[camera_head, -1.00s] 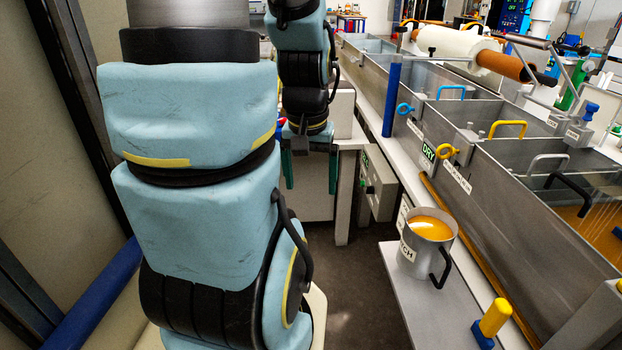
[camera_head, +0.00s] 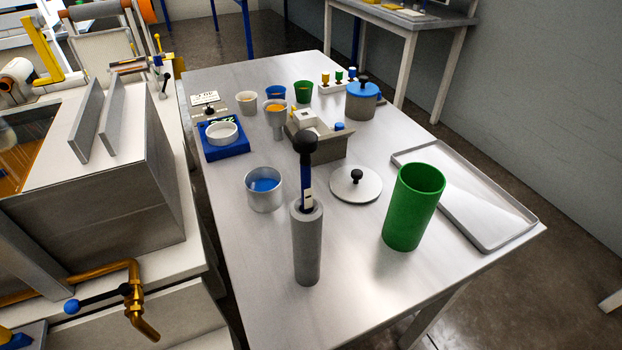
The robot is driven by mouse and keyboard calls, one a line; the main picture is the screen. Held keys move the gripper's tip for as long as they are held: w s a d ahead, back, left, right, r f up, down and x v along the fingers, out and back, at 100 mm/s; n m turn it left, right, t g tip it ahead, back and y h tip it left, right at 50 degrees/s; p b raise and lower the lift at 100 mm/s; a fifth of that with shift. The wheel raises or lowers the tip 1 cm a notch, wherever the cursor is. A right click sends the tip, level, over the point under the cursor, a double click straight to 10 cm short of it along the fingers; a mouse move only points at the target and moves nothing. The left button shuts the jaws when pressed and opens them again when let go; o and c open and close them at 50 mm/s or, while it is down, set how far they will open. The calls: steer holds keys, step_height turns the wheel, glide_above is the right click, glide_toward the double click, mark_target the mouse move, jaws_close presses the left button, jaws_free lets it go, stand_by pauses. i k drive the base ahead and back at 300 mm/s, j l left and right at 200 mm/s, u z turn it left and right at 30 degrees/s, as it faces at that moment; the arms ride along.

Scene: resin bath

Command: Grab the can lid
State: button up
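A round light-grey can lid (camera_head: 372,189) with a black knob on top lies flat on the steel table (camera_head: 245,90). It is between a tall grey cylinder (camera_head: 307,250) holding a black-knobbed blue rod and a green cup (camera_head: 413,206). An open metal can (camera_head: 264,197) with blue contents stands to the left of the lid. A second pot (camera_head: 361,101), with a blue lid and black knob, stands farther back. My gripper is not in view now.
An empty grey tray (camera_head: 464,197) lies at the table's right side. A blue scale (camera_head: 222,139), small cups and a grey box (camera_head: 322,143) stand behind the lid. The table's front part is mostly clear. A tank and brass tap (camera_head: 137,300) are on the left.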

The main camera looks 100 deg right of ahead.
mark_target(352, 184)
steer(key=k+j+z, duration=0.35)
steer(key=k, duration=0.15)
steer(key=k+j+z, duration=0.1)
steer(key=k+z, duration=0.2)
steer(key=k, duration=0.25)
steer(key=z, duration=1.15)
steer(key=i, duration=0.5)
